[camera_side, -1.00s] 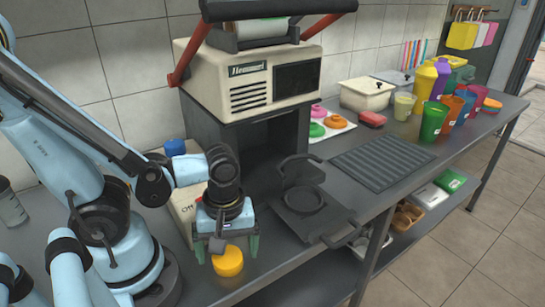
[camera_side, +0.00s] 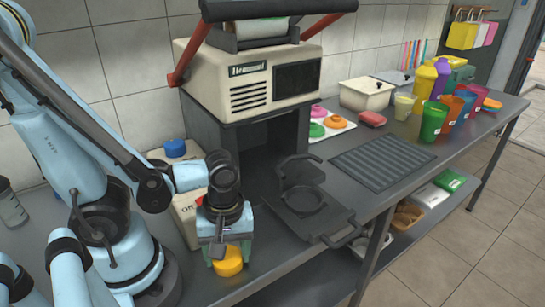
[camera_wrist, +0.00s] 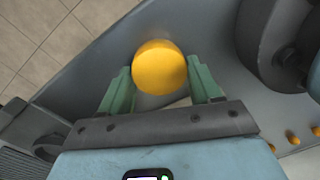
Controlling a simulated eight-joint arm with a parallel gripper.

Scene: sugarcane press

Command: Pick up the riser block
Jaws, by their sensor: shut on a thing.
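The riser block appears to be the round yellow-orange block (camera_side: 229,264) at the front edge of the counter, below my gripper in the side view. In the wrist view the yellow block (camera_wrist: 159,62) sits between the two green fingers. My gripper (camera_side: 228,258) points down and is shut on the block, one finger at each side. The fingers also show in the wrist view (camera_wrist: 161,78). The gripper body hides part of the block's top in the side view. The block appears to rest on the counter.
The press (camera_side: 250,85) stands behind, with a dark tray (camera_side: 308,205) at its front right. A cream box (camera_side: 186,208) with a blue cap (camera_side: 174,148) is just behind my gripper. A ridged mat (camera_side: 383,161) and colored cups (camera_side: 434,121) are farther right. The counter's front edge is close.

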